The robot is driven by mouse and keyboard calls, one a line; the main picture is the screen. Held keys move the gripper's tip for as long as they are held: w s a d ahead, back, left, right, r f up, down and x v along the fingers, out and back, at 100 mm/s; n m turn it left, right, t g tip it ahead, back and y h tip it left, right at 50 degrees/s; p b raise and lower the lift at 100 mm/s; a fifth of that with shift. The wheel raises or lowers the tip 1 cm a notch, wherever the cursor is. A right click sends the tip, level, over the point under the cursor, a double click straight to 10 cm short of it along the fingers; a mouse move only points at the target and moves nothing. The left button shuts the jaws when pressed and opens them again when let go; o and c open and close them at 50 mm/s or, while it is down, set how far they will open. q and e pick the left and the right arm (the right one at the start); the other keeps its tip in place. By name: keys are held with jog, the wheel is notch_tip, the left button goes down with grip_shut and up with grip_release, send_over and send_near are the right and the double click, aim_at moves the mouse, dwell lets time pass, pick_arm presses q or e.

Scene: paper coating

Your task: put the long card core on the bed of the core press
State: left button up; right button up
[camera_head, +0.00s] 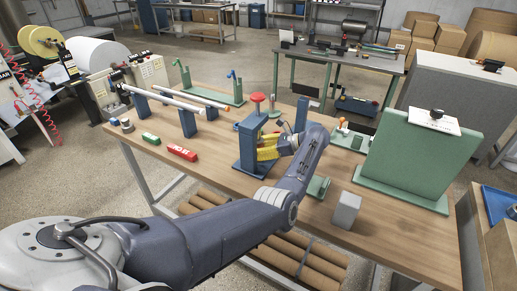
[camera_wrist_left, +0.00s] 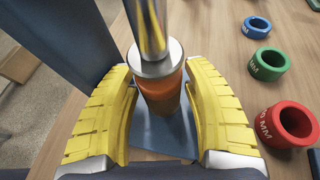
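The core press (camera_head: 247,148) is dark blue with a red knob (camera_head: 257,97) and stands on the bench's middle. In the left wrist view, a brownish-orange cylinder (camera_wrist_left: 162,98), seemingly the card core, stands upright over a blue plate (camera_wrist_left: 165,133), which appears to be the press bed. A silver disc (camera_wrist_left: 156,62) and polished rod (camera_wrist_left: 147,25) sit above it. My left gripper (camera_head: 266,148) has its yellow fingers on both sides of the cylinder, also in the wrist view (camera_wrist_left: 163,85). Narrow gaps show beside it. The core's length is foreshortened. My right gripper is out of view.
A dark blue upright (camera_wrist_left: 62,40) stands close left of my fingers. Blue (camera_wrist_left: 257,27), green (camera_wrist_left: 268,64) and red (camera_wrist_left: 283,124) collars lie to the right there. A grey block (camera_head: 346,210) and green panel (camera_head: 420,155) stand on the bench's right. Pale rods (camera_head: 170,99) rest on stands.

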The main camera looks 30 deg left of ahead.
pick_arm(q)
jog(key=shift+r, duration=0.1)
jog(key=shift+d+r, duration=0.1)
jog(key=v, duration=1.1)
jog(key=shift+d+r, duration=0.2)
jog(key=shift+d, duration=0.15)
jog(key=shift+w, duration=0.1)
